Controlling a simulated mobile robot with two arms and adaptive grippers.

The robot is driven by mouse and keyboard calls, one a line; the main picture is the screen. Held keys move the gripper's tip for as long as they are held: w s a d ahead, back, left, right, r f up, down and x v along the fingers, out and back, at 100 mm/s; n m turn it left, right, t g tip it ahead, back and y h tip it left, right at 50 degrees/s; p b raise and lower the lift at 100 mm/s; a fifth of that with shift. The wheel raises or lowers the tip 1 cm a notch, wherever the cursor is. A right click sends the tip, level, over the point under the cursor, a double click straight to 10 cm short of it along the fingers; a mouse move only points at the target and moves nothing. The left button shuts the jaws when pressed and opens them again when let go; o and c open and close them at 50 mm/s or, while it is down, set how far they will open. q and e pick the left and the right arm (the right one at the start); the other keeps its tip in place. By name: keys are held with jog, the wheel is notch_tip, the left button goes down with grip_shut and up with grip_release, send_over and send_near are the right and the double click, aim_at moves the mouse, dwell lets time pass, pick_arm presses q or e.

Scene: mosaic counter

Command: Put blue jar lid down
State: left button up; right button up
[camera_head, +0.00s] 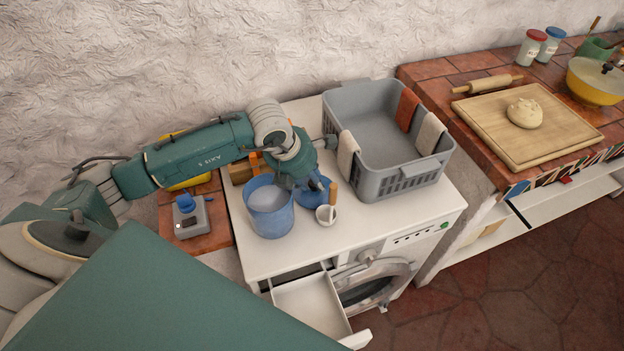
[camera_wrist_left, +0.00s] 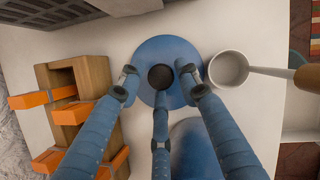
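The blue jar lid (camera_head: 313,199) lies flat on the white washing machine top, just right of the blue jar (camera_head: 269,207). The jar is open, with pale contents. In the left wrist view the lid (camera_wrist_left: 164,47) shows as a round blue disc with a dark knob. The jar (camera_wrist_left: 196,150) shows partly behind the fingers. My left gripper (camera_wrist_left: 159,83) is over the lid, its three fingers spread around the knob with gaps visible. In the head view the left gripper (camera_head: 312,182) partly hides the lid. My right gripper is not in view.
A small white cup with a wooden handle (camera_wrist_left: 230,68) is close right of the lid. A wooden block with orange pieces (camera_wrist_left: 95,72) stands left. A grey laundry basket (camera_head: 385,180) stands behind. The machine's front drawer (camera_head: 310,305) is open.

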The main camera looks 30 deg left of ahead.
pick_arm(q)
jog(key=shift+r, duration=0.15)
jog(key=shift+s+a+r, duration=0.1)
jog(key=shift+r, duration=0.1)
jog(key=b+v, duration=0.2)
jog(key=v, duration=0.9)
jog(key=shift+r, duration=0.25)
